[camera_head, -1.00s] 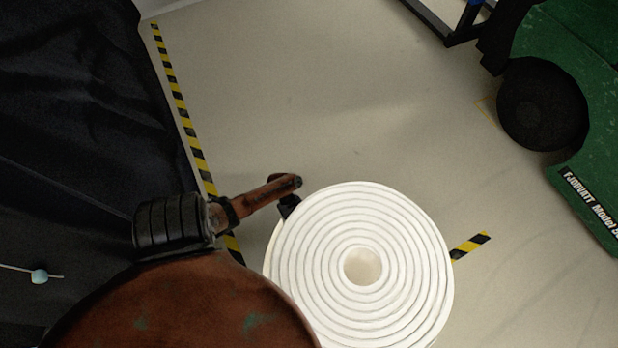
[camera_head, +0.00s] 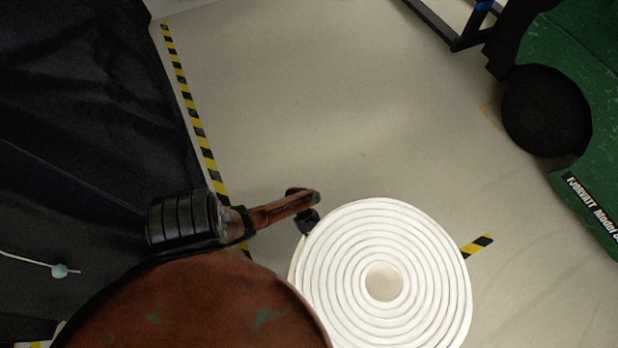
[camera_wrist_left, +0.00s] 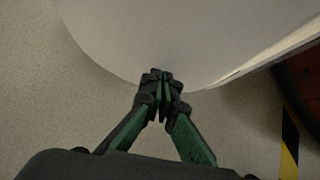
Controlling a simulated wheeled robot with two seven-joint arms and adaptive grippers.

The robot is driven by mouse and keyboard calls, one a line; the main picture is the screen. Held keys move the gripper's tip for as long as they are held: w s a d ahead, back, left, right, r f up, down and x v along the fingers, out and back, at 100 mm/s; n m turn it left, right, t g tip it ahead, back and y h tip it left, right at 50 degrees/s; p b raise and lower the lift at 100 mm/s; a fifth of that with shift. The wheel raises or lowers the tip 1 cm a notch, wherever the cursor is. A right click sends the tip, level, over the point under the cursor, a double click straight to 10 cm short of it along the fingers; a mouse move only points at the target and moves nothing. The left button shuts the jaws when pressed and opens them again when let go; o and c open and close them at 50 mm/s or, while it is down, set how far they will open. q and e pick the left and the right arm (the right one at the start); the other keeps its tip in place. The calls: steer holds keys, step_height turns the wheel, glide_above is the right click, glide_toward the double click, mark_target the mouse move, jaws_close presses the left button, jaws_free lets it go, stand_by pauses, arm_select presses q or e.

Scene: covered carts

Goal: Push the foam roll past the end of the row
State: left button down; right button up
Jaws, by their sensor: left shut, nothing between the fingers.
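The foam roll (camera_head: 335,265) is a thick white spiral with a hole in its middle, standing on end on the floor at the lower centre of the head view. It also fills the top of the left wrist view (camera_wrist_left: 180,35) as a smooth pale curved wall. My left gripper (camera_head: 308,221) is at the roll's upper left edge in the head view. In the left wrist view my left gripper (camera_wrist_left: 160,82) has its fingertips together with nothing between them, at the roll's side; they appear to touch it. My right gripper is not in view.
A dark covered cart (camera_head: 80,110) stands at the left, with yellow-black floor tape (camera_head: 195,125) along it. Another tape piece (camera_head: 478,246) lies right of the roll. A green machine (camera_head: 585,60) with a black wheel (camera_head: 546,110) is at the upper right. The floor between is clear.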

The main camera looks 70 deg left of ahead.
arm_select(q)
steer(key=shift+w+d, duration=0.15)
steer(key=shift+d, duration=0.7)
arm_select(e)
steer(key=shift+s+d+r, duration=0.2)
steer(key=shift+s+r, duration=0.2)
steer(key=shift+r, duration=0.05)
arm_select(q)
steer(key=shift+a, duration=0.5)
steer(key=a, duration=0.2)
steer(key=shift+s+a+f+b, duration=0.15)
steer(key=shift+s+a+b, duration=0.2)
steer(key=shift+s+a, duration=0.05)
steer(key=p+v, duration=0.4)
steer(key=v, duration=0.6)
steer(key=shift+a, duration=0.2)
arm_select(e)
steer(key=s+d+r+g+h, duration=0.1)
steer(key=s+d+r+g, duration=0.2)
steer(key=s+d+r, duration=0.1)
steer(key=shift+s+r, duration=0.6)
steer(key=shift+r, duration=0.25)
